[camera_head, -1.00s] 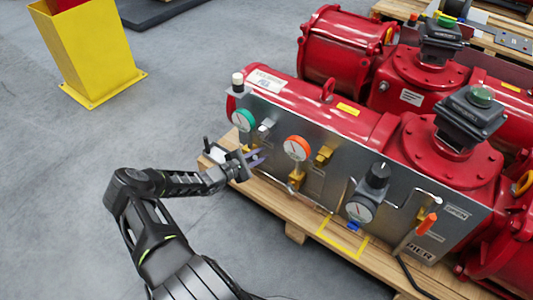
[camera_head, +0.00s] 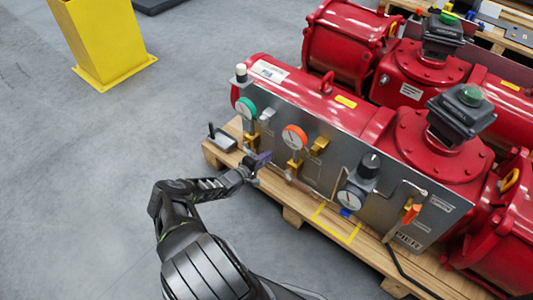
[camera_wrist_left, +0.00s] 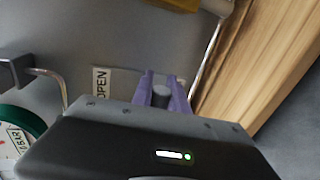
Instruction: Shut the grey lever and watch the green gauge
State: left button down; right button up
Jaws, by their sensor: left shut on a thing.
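The green-rimmed gauge (camera_head: 246,108) is at the left end of the grey panel (camera_head: 330,165) in the head view. Part of it shows at the lower left of the left wrist view (camera_wrist_left: 20,135); its needle is too small or cut off to read. My left gripper (camera_head: 260,160) is low in front of the panel, below the gauge. In the left wrist view its purple fingers are shut on the round grey end of the grey lever (camera_wrist_left: 162,96), beside an OPEN label (camera_wrist_left: 101,82). In the head view the gripper hides the lever. My right gripper is not in view.
An orange gauge (camera_head: 294,137) and a black regulator (camera_head: 368,166) are further right on the panel. A small grey box with a black stick (camera_head: 222,138) sits on the wooden pallet (camera_head: 293,216) left of my gripper. Red actuators stand behind.

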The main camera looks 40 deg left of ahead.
pick_arm(q)
jog(key=shift+f, duration=0.3)
jog(key=c, duration=1.3)
grip_release()
jog(key=p+v, duration=0.3)
jog(key=v, duration=0.5)
jog(key=shift+p, duration=0.4)
